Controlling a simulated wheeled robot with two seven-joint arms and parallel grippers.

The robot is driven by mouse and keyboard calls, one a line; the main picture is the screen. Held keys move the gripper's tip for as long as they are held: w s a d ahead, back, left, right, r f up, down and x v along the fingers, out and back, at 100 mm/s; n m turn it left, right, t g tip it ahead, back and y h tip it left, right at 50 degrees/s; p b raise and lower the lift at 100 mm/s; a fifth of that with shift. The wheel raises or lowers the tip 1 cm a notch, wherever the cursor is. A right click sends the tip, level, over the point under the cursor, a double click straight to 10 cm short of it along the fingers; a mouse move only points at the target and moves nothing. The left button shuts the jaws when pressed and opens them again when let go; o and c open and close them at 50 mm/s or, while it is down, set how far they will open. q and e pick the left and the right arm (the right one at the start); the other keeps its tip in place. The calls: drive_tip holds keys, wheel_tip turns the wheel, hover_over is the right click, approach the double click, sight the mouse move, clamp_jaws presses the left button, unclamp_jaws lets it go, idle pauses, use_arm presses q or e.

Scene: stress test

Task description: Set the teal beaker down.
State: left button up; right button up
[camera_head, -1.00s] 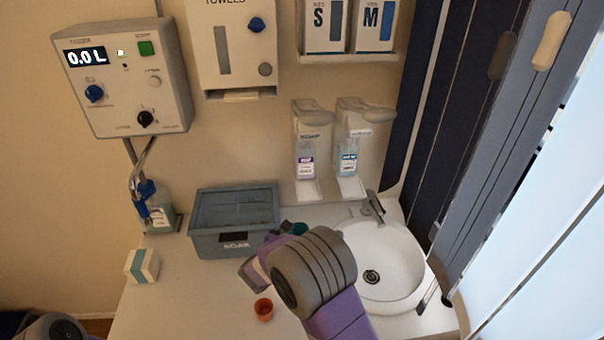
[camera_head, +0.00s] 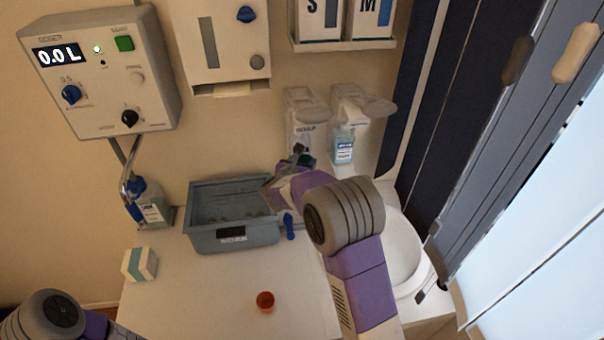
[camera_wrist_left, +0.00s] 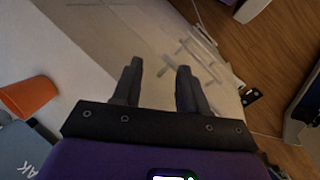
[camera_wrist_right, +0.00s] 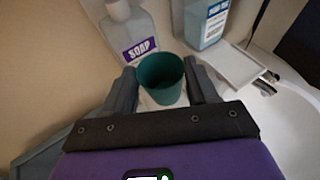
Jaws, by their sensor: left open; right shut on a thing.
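The teal beaker (camera_wrist_right: 161,78) is between the two fingers of my right gripper (camera_wrist_right: 164,88) in the right wrist view, upright with its open rim showing. My right gripper (camera_head: 300,156) is shut on it. In the head view only a small teal patch of the beaker (camera_head: 306,160) shows, in front of the soap dispenser; the gripper hides the rest. The gap below the beaker cannot be judged. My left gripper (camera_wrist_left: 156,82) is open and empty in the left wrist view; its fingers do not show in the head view.
A grey tub (camera_head: 236,236) stands left of my right arm, with a blue object (camera_head: 289,226) beside it. The sink (camera_head: 408,255) is at right, partly behind my arm. The front counter has free room.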

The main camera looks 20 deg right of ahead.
drive_tip(key=shift+f, duration=1.95)
drive_tip(key=shift+f, duration=0.1)
drive_tip(key=o, duration=1)
drive_tip(key=shift+o, duration=0.2)
